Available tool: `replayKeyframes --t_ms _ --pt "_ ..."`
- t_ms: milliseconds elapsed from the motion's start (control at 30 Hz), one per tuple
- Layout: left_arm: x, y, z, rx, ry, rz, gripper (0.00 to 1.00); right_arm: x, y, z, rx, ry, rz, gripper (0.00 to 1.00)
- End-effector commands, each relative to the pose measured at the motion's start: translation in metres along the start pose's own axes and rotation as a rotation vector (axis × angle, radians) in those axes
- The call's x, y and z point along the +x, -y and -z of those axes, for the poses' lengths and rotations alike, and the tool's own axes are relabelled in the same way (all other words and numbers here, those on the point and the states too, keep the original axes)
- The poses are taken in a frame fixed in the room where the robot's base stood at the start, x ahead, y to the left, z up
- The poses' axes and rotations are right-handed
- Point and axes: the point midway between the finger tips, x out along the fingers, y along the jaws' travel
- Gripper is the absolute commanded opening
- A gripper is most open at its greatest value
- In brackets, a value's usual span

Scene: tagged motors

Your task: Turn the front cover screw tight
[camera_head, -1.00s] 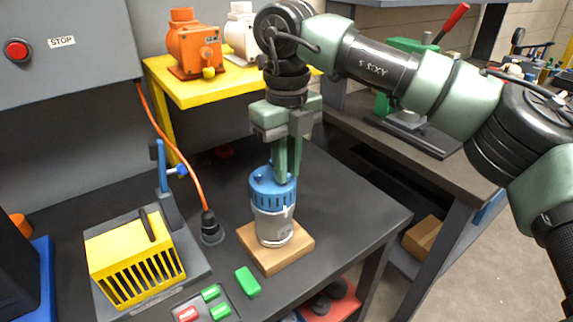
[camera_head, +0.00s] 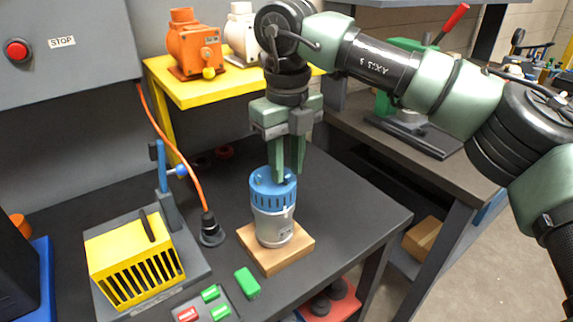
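A motor with a silver body and a blue slotted cover (camera_head: 272,198) stands upright on a wooden block (camera_head: 278,258) on the dark bench. My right gripper (camera_head: 286,177) points straight down at the top of the blue cover. Its two green fingers stand close together with a narrow gap, and the tips meet the cover top. They seem closed on the front cover screw, which they hide. A small dark screw-like bump shows at the cover's left edge. My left gripper is out of view.
A yellow slotted box (camera_head: 135,262) stands left on a grey base. Red and green tags (camera_head: 247,284) lie in front. An orange cable ends at a black plug (camera_head: 210,228). Orange and white motors stand on a yellow shelf (camera_head: 200,95) behind. The bench right of the motor is clear.

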Motion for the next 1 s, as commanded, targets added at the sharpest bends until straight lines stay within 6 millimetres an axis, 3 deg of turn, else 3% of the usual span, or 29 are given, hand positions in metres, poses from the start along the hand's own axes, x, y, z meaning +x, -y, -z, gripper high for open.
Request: replayKeyframes --t_ms 367,800,1000 --pt "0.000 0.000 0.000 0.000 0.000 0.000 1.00 0.000 -0.001 0.000 -0.002 -0.004 -0.001 0.37" --pt "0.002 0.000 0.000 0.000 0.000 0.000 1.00 -0.065 -0.001 0.000 0.000 -0.001 0.000 0.37" --pt "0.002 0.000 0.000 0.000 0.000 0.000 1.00 -0.077 0.000 0.000 -0.002 -0.003 -0.002 0.37"
